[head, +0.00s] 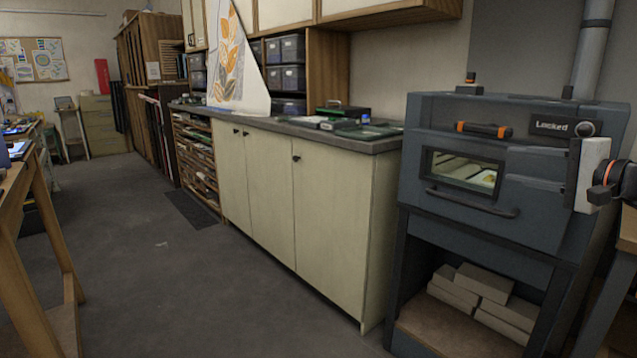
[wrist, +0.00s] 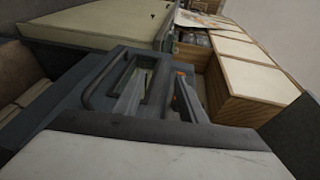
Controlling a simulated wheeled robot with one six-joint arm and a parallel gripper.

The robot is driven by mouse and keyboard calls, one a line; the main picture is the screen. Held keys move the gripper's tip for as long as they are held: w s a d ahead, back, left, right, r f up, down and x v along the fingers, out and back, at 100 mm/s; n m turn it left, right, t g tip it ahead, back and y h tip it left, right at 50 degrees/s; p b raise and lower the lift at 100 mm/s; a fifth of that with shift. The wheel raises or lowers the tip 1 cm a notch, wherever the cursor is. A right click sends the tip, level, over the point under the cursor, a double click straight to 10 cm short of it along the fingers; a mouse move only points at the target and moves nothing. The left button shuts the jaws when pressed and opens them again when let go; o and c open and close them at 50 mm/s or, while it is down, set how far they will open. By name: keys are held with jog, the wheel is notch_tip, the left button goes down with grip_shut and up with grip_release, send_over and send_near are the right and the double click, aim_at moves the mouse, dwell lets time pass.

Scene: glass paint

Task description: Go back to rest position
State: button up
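My gripper (head: 572,175) is at the right of the head view, in front of the upper right part of the dark grey kiln (head: 480,235). In the wrist view my gripper (wrist: 160,92) shows two pale fingers standing apart with nothing between them, so it is open and empty. The kiln door is closed and a panel on it reads "Locked" (head: 552,126). A pale piece with a yellowish mark (head: 486,179) shows faintly through the kiln window. I cannot tell whether the gripper touches the kiln.
A cream cabinet with a grey counter (head: 290,128) stands left of the kiln, with a green-edged tray on top. Bricks (head: 483,284) lie under the kiln. A wooden table (head: 40,240) stands at the left. The floor (head: 160,265) between is clear.

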jog(key=s+a+f+n+g, duration=0.3)
jog(key=s+a+f+g, duration=0.1)
jog(key=a+f, duration=0.45)
jog(key=s+a+f+n+g, duration=0.2)
jog(key=s+a+f+g, duration=0.15)
jog(key=a+f, duration=0.45)
jog(key=s+a+f+n+g+h, duration=0.1)
jog(key=s+f+n+g+h, duration=0.2)
jog(key=s+f, duration=1)
jog(key=s+n+h, duration=0.1)
jog(key=n+h, duration=0.1)
jog(key=n, duration=0.3)
jog(key=shift+s+a+n+h, duration=0.2)
jog(key=shift+n+h, duration=0.1)
jog(key=shift+h, duration=0.1)
jog(key=shift+c, duration=0.7)
